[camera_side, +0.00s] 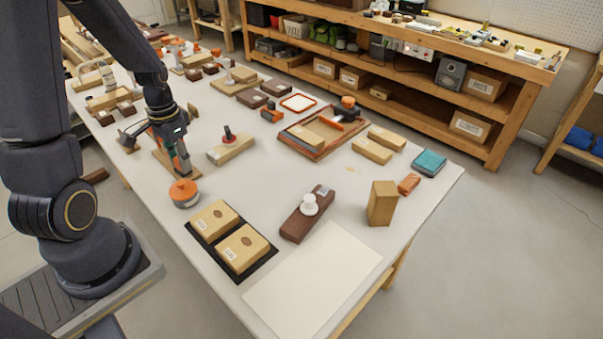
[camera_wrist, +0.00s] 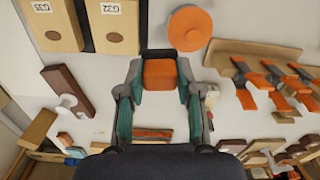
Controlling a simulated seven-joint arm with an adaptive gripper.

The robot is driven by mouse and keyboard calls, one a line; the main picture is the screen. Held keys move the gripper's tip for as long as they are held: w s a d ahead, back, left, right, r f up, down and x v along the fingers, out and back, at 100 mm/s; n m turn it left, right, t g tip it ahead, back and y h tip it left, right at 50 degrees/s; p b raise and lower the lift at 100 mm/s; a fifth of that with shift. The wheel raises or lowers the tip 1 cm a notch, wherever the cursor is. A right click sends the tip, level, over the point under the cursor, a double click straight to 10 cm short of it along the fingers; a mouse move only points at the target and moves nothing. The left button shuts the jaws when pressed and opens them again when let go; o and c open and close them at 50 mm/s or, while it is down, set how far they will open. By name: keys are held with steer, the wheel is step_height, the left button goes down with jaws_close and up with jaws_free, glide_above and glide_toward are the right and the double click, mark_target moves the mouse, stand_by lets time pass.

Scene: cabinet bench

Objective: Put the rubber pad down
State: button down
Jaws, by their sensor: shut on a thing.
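My gripper (camera_side: 182,166) points down over the left part of the bench, just behind a round orange-lidded pot (camera_side: 183,192). In the wrist view my gripper (camera_wrist: 160,72) is shut on an orange block-like piece (camera_wrist: 160,75), which I take to be the rubber pad. It sits between the two fingertips, its orange face toward the camera. In the side view the fingers and pot mostly hide it, and I cannot tell its height above the bench. The pot also shows ahead of the fingers in the wrist view (camera_wrist: 190,28).
Two labelled wooden blocks (camera_side: 243,249) lie in a black tray (camera_side: 211,245). A brown block with a white knob (camera_side: 305,215), an upright wooden block (camera_side: 381,203) and a teal-topped box (camera_side: 429,162) stand to the right. A blank pale sheet (camera_side: 312,280) lies at the front.

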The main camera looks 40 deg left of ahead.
steer(key=w+d+m, duration=0.1)
steer(key=w+d, duration=0.1)
steer(key=w, duration=0.7)
steer(key=w+d, duration=0.3)
steer(key=w, duration=0.5)
steer(key=w+a+f, duration=0.1)
steer(key=w+f, duration=0.2)
steer(key=w, duration=0.1)
steer(key=w+a+f, duration=0.1)
steer(key=w+f, duration=0.2)
steer(key=w, duration=0.1)
steer(key=w+a+f, duration=0.1)
steer(key=w+f, duration=0.2)
steer(key=w, duration=0.1)
steer(key=shift+w+f, duration=0.2)
steer(key=shift+f, duration=0.2)
steer(key=shift+w+f, duration=0.3)
steer(key=shift+f, duration=0.05)
steer(key=shift+w+a+f, duration=0.1)
steer(key=shift+f, duration=1.5)
steer(key=shift+f, duration=0.15)
steer(key=c, duration=0.8)
jaws_free()
